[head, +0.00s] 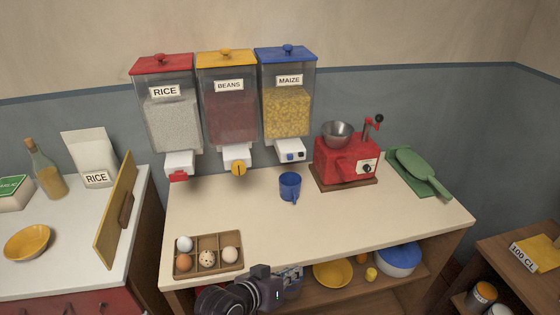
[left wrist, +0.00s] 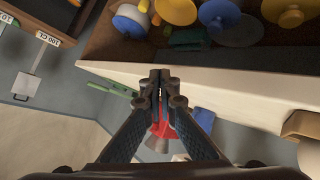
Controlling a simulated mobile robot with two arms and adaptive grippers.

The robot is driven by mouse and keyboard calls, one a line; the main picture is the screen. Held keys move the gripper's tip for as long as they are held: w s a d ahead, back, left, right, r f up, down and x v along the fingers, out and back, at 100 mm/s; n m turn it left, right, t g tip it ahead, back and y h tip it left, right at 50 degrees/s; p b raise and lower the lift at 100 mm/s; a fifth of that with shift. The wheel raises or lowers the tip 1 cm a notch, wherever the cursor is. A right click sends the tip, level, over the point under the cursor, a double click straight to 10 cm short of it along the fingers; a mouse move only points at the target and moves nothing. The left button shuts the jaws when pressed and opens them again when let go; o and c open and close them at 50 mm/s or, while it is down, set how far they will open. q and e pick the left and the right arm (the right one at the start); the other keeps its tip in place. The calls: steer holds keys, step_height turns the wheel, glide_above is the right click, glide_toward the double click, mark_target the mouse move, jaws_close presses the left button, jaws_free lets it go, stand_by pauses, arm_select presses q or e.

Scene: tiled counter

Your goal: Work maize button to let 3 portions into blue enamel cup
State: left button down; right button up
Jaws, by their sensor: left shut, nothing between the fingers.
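The maize dispenser (head: 287,105) hangs on the wall at the right of a row of three, with a blue lid and yellow grain inside. Its white outlet (head: 290,150) carries a blue part and small dark round marks; which one is the button is too small to tell. The blue enamel cup (head: 290,186) stands upright on the counter below and in front of the outlet, its handle toward me. I cannot see inside it. My left gripper (head: 290,274) is shut and empty at the counter's front edge, apart from the cup. Its closed fingertips show in the left wrist view (left wrist: 160,74). My right gripper is out of view.
Rice (head: 168,110) and beans (head: 229,105) dispensers hang to the left. An egg box (head: 208,254) sits front left. The counter (head: 370,215) is clear around the cup's front and right.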

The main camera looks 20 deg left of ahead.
mark_target(290, 157)
arm_select(q)
steer(key=w+a+r+n+t, duration=0.3)
steer(key=w+r+n+t, duration=0.3)
steer(key=w+r, duration=0.7)
step_height(290, 157, up, 4)
steer(key=shift+a+r+t, duration=0.1)
steer(key=shift+a+t, duration=0.05)
steer(key=shift+t, duration=0.65)
steer(key=shift+w+a+b, duration=0.7)
steer(key=shift+w+a, duration=0.1)
steer(key=shift+w, duration=0.4)
steer(key=shift+w+a+b, duration=0.65)
steer(key=shift+w+a, duration=0.2)
steer(key=shift+w, duration=0.4)
steer(key=shift+w+a+b, duration=0.7)
steer(key=shift+w+a, duration=0.1)
steer(key=shift+w, duration=0.4)
